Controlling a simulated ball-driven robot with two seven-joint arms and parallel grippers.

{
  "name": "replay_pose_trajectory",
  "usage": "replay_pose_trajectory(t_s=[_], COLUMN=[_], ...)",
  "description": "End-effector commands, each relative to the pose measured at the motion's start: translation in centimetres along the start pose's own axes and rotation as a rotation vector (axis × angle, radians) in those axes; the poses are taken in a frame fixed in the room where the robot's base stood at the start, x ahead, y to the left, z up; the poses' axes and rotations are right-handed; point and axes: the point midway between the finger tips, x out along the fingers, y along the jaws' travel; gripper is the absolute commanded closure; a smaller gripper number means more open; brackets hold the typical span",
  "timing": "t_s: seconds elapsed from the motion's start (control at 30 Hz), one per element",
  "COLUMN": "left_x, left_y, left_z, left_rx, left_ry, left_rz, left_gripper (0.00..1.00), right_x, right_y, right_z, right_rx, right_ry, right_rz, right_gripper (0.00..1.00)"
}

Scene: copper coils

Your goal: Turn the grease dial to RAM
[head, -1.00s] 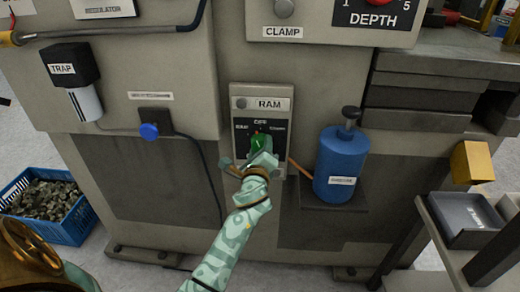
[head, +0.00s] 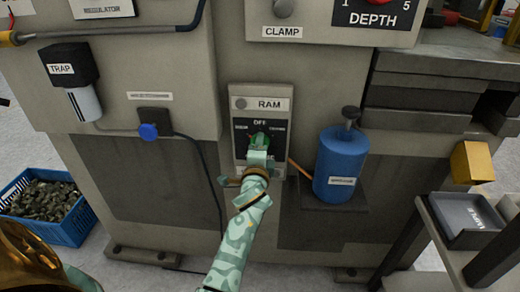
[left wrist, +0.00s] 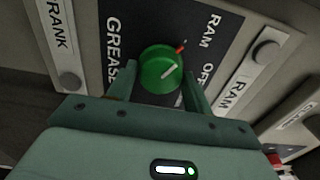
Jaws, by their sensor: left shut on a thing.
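The green grease dial (head: 259,139) is on a dark plate on the machine's front, under a RAM label (head: 269,104). My right gripper is not in view.
A blue bottle (head: 341,165) stands on a small shelf just right of the dial. A blue knob (head: 149,131) and hanging cable are to its left. A blue crate of scrap (head: 70,230) is on the floor at left; a grey tray (head: 468,221) is at right.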

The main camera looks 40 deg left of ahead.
Motion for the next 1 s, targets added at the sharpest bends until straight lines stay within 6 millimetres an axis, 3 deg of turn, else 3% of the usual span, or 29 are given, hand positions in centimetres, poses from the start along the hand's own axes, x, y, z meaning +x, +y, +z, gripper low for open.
replay_pose_trajectory(t_s=[0.53,0.57,0.6,1.0], left_x=[-0.04,-0.04,-0.04,0.01], left_y=[0.23,0.22,0.22,-0.02], left_z=[0.03,0.03,0.03,0.24], left_rx=[-0.025,-0.025,-0.024,-0.023], left_ry=[-0.001,-0.001,-0.001,0.001], left_rz=[0.005,0.005,0.004,0.001], left_gripper=[0.72,0.41,0.3,0.29], right_x=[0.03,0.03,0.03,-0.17], right_y=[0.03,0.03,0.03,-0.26], right_z=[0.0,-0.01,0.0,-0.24], right_rx=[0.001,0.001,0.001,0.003], right_ry=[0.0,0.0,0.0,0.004], right_rz=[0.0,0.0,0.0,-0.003], right_gripper=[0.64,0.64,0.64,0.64])
